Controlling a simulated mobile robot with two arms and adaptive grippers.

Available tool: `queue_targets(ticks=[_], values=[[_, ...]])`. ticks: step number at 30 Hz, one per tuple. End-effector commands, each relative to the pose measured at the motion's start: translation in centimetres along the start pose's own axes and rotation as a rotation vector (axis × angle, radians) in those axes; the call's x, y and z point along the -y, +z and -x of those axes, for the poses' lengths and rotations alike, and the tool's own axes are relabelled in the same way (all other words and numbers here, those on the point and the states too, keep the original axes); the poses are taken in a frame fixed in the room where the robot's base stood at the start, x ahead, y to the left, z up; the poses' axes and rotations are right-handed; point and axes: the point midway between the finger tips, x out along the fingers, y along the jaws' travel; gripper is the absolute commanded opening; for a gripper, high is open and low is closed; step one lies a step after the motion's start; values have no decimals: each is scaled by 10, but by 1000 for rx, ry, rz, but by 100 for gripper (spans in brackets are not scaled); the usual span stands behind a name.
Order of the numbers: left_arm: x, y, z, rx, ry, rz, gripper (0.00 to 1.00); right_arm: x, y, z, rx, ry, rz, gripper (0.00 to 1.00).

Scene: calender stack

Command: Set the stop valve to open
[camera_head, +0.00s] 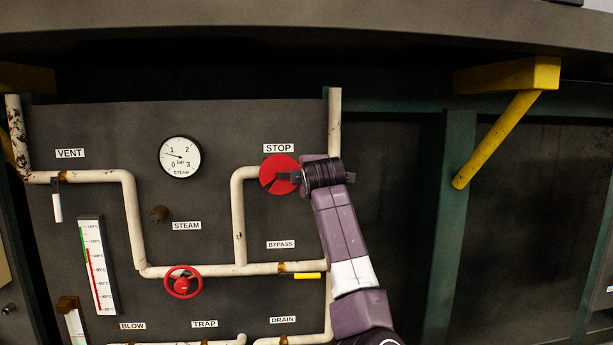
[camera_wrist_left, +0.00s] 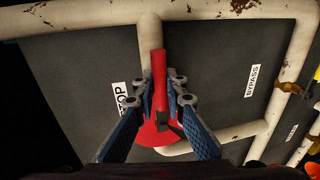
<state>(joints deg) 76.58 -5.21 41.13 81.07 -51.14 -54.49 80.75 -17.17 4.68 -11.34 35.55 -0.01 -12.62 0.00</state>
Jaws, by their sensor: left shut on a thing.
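The stop valve (camera_head: 272,165) is a red disc with a raised red bar, under the STOP label (camera_head: 278,148) on a pale pipe. In the left wrist view its red bar (camera_wrist_left: 158,65) stands between my fingers, with part of the red disc (camera_wrist_left: 152,135) showing behind them. My left gripper (camera_head: 284,177) reaches the valve from its right side in the head view. In the wrist view the left gripper (camera_wrist_left: 161,88) is shut on the bar, one blue finger on each side. The gripper covers part of the disc. My right gripper is in neither view.
Pale pipes cross the dark panel, one vertical pipe (camera_head: 334,120) close to my wrist. A red handwheel (camera_head: 183,282), a yellow bypass lever (camera_head: 307,275) and a pressure gauge (camera_head: 181,157) are nearby. A yellow bracket (camera_head: 500,130) juts out at the upper right.

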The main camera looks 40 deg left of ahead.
Motion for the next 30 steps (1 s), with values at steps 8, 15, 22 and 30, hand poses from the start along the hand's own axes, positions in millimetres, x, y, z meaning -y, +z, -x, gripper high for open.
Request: queue_targets(ticks=[8,15,22,30], values=[[-6,1,1,6,12,16,0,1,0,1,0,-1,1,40],[-7,1,2,6,13,16,20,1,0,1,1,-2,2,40],[-4,1,1,4,8,13,29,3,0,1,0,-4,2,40],[-3,1,8,4,7,12,29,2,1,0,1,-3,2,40]])
